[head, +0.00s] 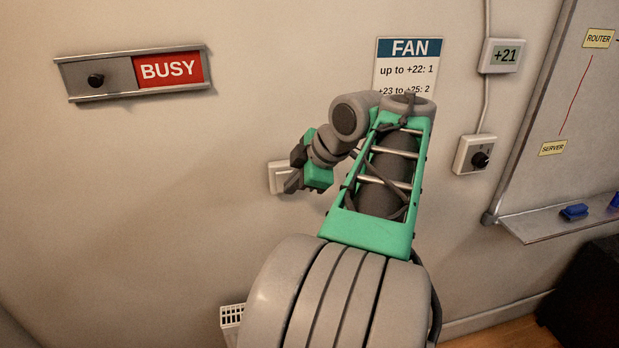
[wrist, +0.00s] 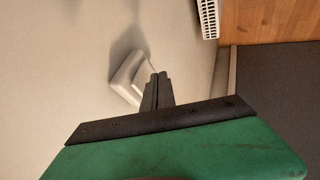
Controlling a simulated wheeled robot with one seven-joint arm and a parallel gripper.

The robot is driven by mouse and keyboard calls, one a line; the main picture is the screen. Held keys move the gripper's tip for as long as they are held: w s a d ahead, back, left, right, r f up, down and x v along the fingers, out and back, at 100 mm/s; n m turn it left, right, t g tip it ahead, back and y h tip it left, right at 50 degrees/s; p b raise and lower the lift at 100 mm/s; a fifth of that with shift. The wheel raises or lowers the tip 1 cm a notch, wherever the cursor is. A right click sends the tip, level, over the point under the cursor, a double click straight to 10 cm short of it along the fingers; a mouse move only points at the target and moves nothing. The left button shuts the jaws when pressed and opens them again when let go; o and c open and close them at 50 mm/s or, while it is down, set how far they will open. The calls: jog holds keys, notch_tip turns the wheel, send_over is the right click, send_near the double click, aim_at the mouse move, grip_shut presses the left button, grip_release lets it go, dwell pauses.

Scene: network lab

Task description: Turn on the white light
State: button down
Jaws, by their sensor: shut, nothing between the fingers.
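A white wall switch (head: 279,178) is on the wall left of my arm in the head view, partly hidden behind my gripper (head: 292,186). In the wrist view the switch (wrist: 127,78) lies just beyond the fingertips of my gripper (wrist: 158,76). The fingers are shut and empty, and their tips overlap the switch's right part in that view. I cannot tell whether they touch it. No lit lamp is in view.
A busy slider sign (head: 168,70) is at upper left. A fan notice (head: 408,60), a display (head: 503,56) reading +21 and a knob box (head: 475,155) are to the right. A whiteboard (head: 575,110) with a ledge stands farther right. A white vent (head: 232,315) is low on the wall.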

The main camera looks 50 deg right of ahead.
jog(key=s+a+r+p, duration=0.1)
jog(key=s+r+p, duration=0.4)
jog(key=s+r, duration=0.2)
jog(key=shift+s+a+r, duration=0.15)
jog(key=shift+s+a, duration=0.2)
jog(key=shift+s, duration=0.55)
jog(key=w+a+f+m, duration=0.2)
jog(key=w+a+f, duration=0.1)
jog(key=a, duration=0.2)
jog(key=w+a+f+m+g, duration=0.1)
jog(key=w+a+f, duration=0.1)
jog(key=w+a, duration=0.3)
jog(key=w+a+f+m, duration=0.2)
jog(key=a+f, duration=0.1)
jog(key=a, duration=0.3)
jog(key=s+a+f+m+g, duration=0.2)
jog(key=s+a+f+m, duration=0.3)
jog(key=a+f, duration=0.4)
jog(key=shift+s+a, duration=0.4)
